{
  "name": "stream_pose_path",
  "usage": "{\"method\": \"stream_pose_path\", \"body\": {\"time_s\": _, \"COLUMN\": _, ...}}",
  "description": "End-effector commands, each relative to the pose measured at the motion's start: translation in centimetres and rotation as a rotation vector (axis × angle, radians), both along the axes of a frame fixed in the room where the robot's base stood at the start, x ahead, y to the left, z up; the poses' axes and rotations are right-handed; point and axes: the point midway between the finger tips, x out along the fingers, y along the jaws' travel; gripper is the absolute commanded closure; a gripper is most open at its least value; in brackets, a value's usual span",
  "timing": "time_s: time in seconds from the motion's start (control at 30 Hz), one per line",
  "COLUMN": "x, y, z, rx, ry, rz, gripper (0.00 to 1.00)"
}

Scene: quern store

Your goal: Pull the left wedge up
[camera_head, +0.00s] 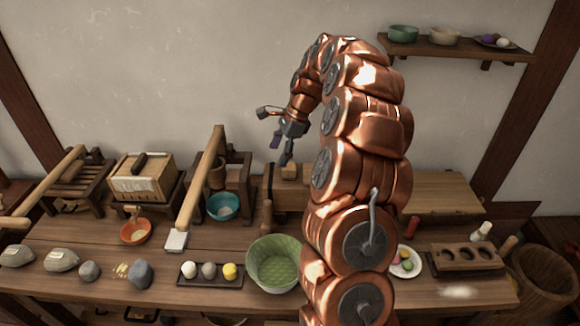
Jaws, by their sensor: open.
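My gripper (281,150) hangs open and empty from the copper arm, its fingers pointing down above the back of the bench. Just below it is a small light wooden block (290,172), which looks like the top of a wedge, on a wooden press-like body (290,197). The fingertips are close above this block; I cannot tell whether they touch it. A darker upright wooden piece (268,186) stands at the left end of that body. I cannot tell for sure which piece is the left wedge. My arm hides the right part of the body.
A wooden lever frame (237,170) with a teal bowl (222,207) stands left of the press-like body. A green ribbed bowl (274,262) and a wooden mallet-like piece (266,216) stand in front. A plate (405,262) and holed block (466,258) are on the right.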

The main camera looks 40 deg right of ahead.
Motion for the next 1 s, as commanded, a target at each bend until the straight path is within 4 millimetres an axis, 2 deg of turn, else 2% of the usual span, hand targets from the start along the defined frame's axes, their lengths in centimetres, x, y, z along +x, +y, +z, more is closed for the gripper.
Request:
{"method": "stream_pose_path", "body": {"time_s": 0.03, "x": 0.4, "y": -1.8, "z": -0.8, "rx": 0.01, "ry": 0.012, "rz": -0.066, "gripper": 0.25}}
{"method": "stream_pose_path", "body": {"time_s": 0.13, "x": 0.8, "y": -4.6, "z": -1.8, "rx": 0.024, "ry": 0.029, "rz": -0.176, "gripper": 0.25}}
{"method": "stream_pose_path", "body": {"time_s": 0.2, "x": 0.9, "y": -6.0, "z": -2.3, "rx": 0.03, "ry": 0.037, "rz": -0.232, "gripper": 0.25}}
{"method": "stream_pose_path", "body": {"time_s": 0.33, "x": 1.0, "y": -7.5, "z": -3.1, "rx": 0.038, "ry": 0.05, "rz": -0.294, "gripper": 0.25}}
{"method": "stream_pose_path", "body": {"time_s": 0.47, "x": 1.1, "y": -8.0, "z": -3.4, "rx": 0.04, "ry": 0.053, "rz": -0.315, "gripper": 0.25}}
{"method": "stream_pose_path", "body": {"time_s": 0.67, "x": 1.4, "y": -7.4, "z": -4.7, "rx": 0.042, "ry": 0.055, "rz": -0.312, "gripper": 0.25}}
{"method": "stream_pose_path", "body": {"time_s": 1.0, "x": 2.5, "y": -5.9, "z": -9.1, "rx": 0.043, "ry": 0.054, "rz": -0.312, "gripper": 0.25}}
